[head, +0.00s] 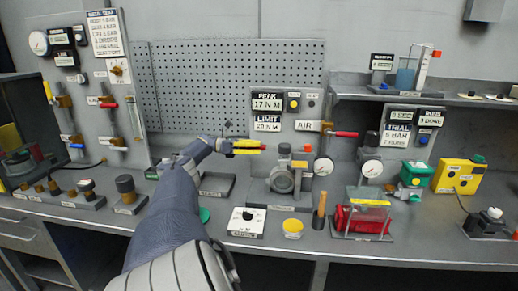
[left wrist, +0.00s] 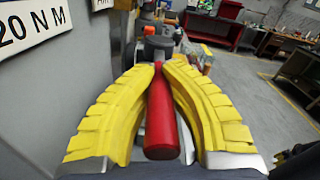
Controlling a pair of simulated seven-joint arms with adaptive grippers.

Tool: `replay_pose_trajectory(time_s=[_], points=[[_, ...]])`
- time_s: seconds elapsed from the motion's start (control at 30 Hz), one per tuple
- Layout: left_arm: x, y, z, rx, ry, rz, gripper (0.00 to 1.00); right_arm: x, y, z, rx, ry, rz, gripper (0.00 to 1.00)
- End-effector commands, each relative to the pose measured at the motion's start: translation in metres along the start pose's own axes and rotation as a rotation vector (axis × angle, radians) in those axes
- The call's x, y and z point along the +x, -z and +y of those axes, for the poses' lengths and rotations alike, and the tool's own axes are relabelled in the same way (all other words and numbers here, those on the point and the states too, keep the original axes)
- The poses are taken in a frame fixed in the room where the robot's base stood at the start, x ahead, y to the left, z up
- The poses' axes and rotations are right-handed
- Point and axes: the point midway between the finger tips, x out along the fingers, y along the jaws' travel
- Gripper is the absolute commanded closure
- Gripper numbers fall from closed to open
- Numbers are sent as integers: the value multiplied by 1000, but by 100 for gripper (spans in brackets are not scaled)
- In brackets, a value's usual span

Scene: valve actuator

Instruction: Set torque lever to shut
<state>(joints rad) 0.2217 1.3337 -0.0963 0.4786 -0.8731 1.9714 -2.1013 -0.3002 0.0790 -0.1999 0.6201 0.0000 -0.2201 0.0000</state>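My left gripper (head: 262,147) reaches in from the left, its yellow fingers level above the grey valve actuator (head: 283,178). In the left wrist view, a red lever handle (left wrist: 160,125) lies lengthwise between the fingers. The fingertips (left wrist: 162,68) close in on both sides of its narrower far end and seem to touch it. In the head view the fingers hide most of this lever. A dark round part of the actuator (left wrist: 158,42) shows beyond the fingertips. My right gripper does not show.
Displays reading PEAK 17 N M (head: 267,104) and LIMIT 20 N M (head: 267,124) stand behind. A second red lever (head: 345,134) sits beside the AIR label.

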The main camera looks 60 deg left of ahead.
Motion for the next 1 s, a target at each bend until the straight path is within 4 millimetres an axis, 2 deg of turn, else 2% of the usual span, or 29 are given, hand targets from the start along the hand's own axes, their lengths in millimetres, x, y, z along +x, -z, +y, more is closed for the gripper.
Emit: replay_pose_trajectory(time_s=[0.03, 0.23, 0.27, 0.3, 0.57, 1.0], points=[[1, 9, 2, -7, -4, 15, 100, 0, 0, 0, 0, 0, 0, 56], [1, 9, 2, -7, -4, 15, 100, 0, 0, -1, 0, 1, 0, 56], [1, 9, 2, -7, -4, 15, 90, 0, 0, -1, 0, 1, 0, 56], [1, 9, 1, -7, -4, 15, 85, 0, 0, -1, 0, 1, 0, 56], [1, 4, 1, -3, -2, 8, 56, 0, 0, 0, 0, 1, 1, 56], [0, -5, -2, 0, 0, 5, 56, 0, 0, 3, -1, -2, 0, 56]])
